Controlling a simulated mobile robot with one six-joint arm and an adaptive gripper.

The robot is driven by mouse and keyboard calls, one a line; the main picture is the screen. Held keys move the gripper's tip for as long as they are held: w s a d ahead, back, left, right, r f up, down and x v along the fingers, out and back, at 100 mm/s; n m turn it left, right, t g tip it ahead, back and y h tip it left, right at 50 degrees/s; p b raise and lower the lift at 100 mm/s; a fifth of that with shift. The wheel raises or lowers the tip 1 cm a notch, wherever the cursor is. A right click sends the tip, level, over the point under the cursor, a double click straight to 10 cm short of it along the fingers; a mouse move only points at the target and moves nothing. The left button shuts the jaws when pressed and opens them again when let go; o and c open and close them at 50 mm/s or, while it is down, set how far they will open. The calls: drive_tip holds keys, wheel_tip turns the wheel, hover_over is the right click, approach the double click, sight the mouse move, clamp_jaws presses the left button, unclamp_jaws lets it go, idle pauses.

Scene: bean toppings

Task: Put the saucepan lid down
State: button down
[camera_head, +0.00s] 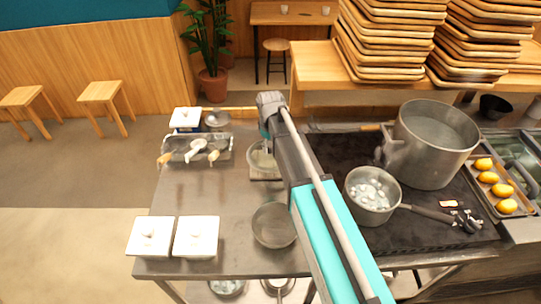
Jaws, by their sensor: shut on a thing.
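The saucepan (366,207) stands uncovered on the dark stove top, with pale lumps in liquid inside. Its handle points right. My arm reaches up the middle of the view, and my gripper (265,143) points down over the counter, left of the stove. It is small and partly hidden by my own wrist, and it is shut. Right below it is a round, see-through thing (257,160), seemingly the saucepan lid, over a small pale board. My arm hides its right side, and I cannot tell whether it touches the board.
A round grey metal dish (272,228) lies nearer on the counter (185,198). Two white lidded boxes (151,237) (196,237) stand at front left. A utensil tray (178,147) is at back left. A large pot (432,150) and a tray of yellow food (486,177) are right. Bare counter lies left of centre.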

sight(270, 143)
drive_tip(key=shift+f, duration=0.1)
idle(0.3)
drive_tip(key=shift+w+a+f+b, duration=0.1)
drive_tip(key=shift+w+f+b, duration=0.35)
drive_tip(key=shift+b, duration=0.1)
drive_tip(key=shift+f+b, duration=1.45)
drive_tip(key=shift+f, duration=0.15)
drive_tip(key=shift+c, duration=1)
unclamp_jaws()
drive_tip(key=shift+r, duration=0.25)
wheel_tip(270, 143, up, 12)
drive_tip(key=p, duration=1.2)
drive_tip(key=shift+f, duration=0.1)
drive_tip(key=shift+s, duration=0.1)
